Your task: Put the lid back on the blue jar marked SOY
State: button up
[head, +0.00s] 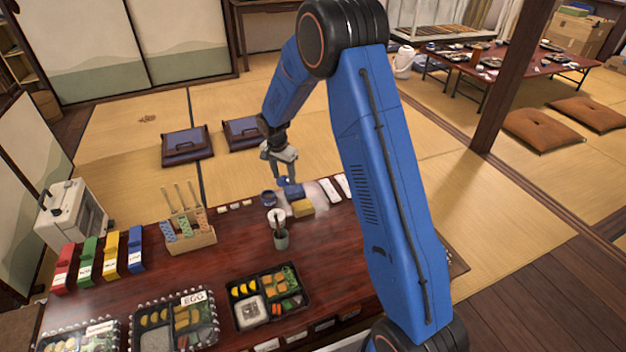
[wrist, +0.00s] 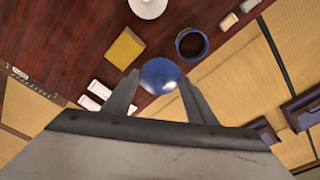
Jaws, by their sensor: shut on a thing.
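My gripper (head: 281,172) is over the far edge of the dark red table. It is shut on a round, shiny blue lid (wrist: 160,75), held between the two fingertips in the wrist view. The lid also shows as a small blue shape under the fingers in the head view (head: 284,181). The open blue jar (wrist: 192,43) stands on the table to the upper right of the lid in the wrist view, with its dark inside visible. In the head view the jar (head: 268,198) is just left of and below the gripper. The lid is apart from the jar. I cannot read any marking.
A small green-grey pot (head: 281,240) with a white top stands nearer. A wooden rack (head: 190,238) is to the left. Bento boxes (head: 262,297) line the near side.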

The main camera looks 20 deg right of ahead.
jog(key=w+a+n, duration=0.1)
jog(key=w+a, duration=0.1)
jog(key=a, duration=0.5)
jog(key=shift+w+d+f, duration=0.1)
jog(key=shift+f, duration=3)
jog(key=shift+f, duration=0.15)
jog(key=o, duration=1.6)
notch_tip(320, 180, up, 7)
dwell(0.4)
